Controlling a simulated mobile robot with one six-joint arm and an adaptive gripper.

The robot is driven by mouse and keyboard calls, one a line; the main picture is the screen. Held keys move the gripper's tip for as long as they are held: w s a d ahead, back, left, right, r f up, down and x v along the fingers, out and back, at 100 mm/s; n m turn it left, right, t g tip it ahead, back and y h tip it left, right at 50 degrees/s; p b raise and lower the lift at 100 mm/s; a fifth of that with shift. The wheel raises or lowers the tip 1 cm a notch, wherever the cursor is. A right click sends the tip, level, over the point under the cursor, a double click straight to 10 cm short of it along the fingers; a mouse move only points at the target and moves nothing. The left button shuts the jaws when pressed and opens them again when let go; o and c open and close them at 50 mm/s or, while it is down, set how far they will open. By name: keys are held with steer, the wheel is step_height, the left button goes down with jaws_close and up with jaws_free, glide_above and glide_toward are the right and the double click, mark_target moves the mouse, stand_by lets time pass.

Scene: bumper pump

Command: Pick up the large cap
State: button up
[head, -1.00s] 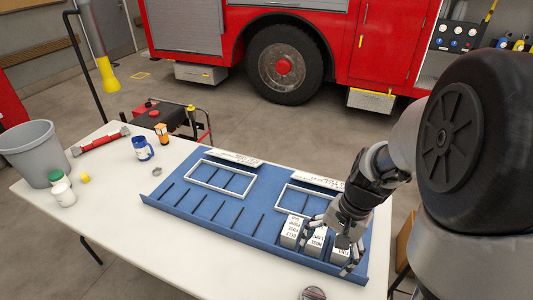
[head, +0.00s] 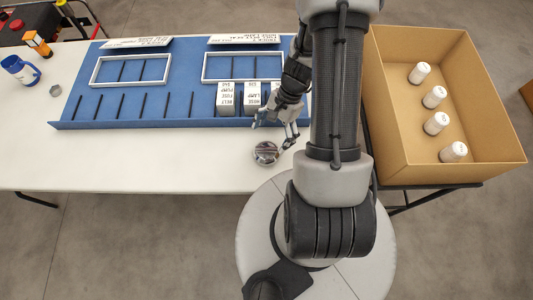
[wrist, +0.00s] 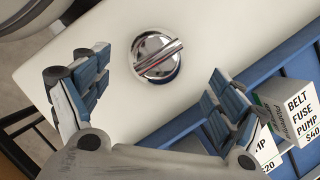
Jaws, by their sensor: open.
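The large cap (head: 266,152) is a round, shiny metal cap with a raised bar across its top. It lies flat on the white table near its front edge. In the wrist view, the cap (wrist: 150,68) sits ahead of my fingers, near the middle of the gap between them. My gripper (head: 273,134) is open and empty, just behind and above the cap. In the wrist view, my gripper (wrist: 159,66) has one finger on each side of the cap, apart from it. A smaller metal cap (head: 56,91) lies at the table's left.
A blue rack (head: 90,110) with labelled boxes (head: 225,98) stands just behind the cap; one box (wrist: 292,108) is close to my right finger. A cardboard crate (head: 400,160) with several white bottles is at the right. The table front-left of the cap is clear.

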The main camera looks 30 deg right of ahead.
mark_target(268, 147)
steer(key=shift+b+x, duration=0.35)
steer(key=shift+x, duration=0.8)
steer(key=b+x, duration=0.1)
steer(key=x, duration=0.1)
steer(key=d+b+x, duration=0.1)
steer(key=shift+a+f, duration=0.2)
steer(key=shift+f, duration=0.3)
steer(key=shift+a+f+b, duration=0.25)
steer(key=shift+f+b, duration=0.1)
steer(key=shift+f, duration=0.2)
steer(key=shift+c, duration=0.3)
